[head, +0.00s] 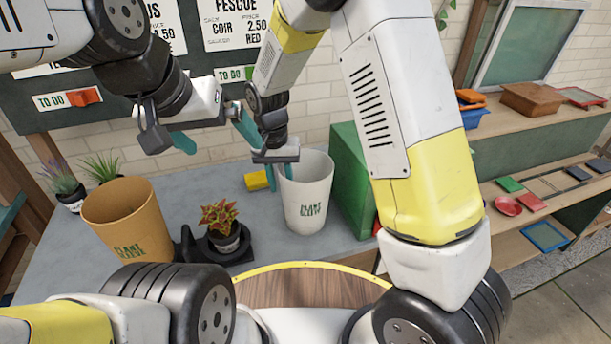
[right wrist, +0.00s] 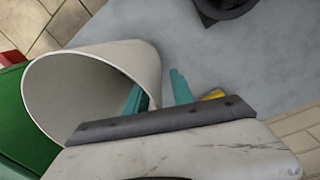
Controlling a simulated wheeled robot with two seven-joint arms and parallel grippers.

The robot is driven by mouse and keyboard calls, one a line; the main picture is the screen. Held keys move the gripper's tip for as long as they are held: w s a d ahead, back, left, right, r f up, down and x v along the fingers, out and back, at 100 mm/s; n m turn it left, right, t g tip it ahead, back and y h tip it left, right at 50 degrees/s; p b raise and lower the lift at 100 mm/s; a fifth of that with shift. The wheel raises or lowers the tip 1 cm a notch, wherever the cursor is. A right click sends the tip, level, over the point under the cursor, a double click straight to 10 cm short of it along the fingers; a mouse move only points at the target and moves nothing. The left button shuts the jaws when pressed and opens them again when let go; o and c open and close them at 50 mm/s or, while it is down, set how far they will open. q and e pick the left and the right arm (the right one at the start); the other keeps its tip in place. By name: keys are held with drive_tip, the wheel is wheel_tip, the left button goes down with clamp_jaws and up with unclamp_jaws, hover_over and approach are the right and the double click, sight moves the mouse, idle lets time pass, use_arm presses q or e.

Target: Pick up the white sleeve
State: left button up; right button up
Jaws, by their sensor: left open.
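The white sleeve (head: 307,200) is a tall open pot with green lettering, standing upright on the grey table. In the right wrist view the sleeve (right wrist: 95,62) shows its open mouth. My right gripper (head: 279,176) is at the sleeve's left rim. In the right wrist view its teal fingertips (right wrist: 156,92) are apart, one inside the mouth and one outside, with the wall between them. A gap shows beside the wall. My left gripper (head: 214,136) is open and empty, above the table and left of the sleeve.
A tan pot (head: 125,212) and a red-leaved plant (head: 220,218) stand left of the sleeve. A yellow block (head: 256,181) lies behind it. A green box (head: 350,165) stands close on its right. Small potted plants (head: 100,168) are at the far left.

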clamp_jaws()
idle(1.3)
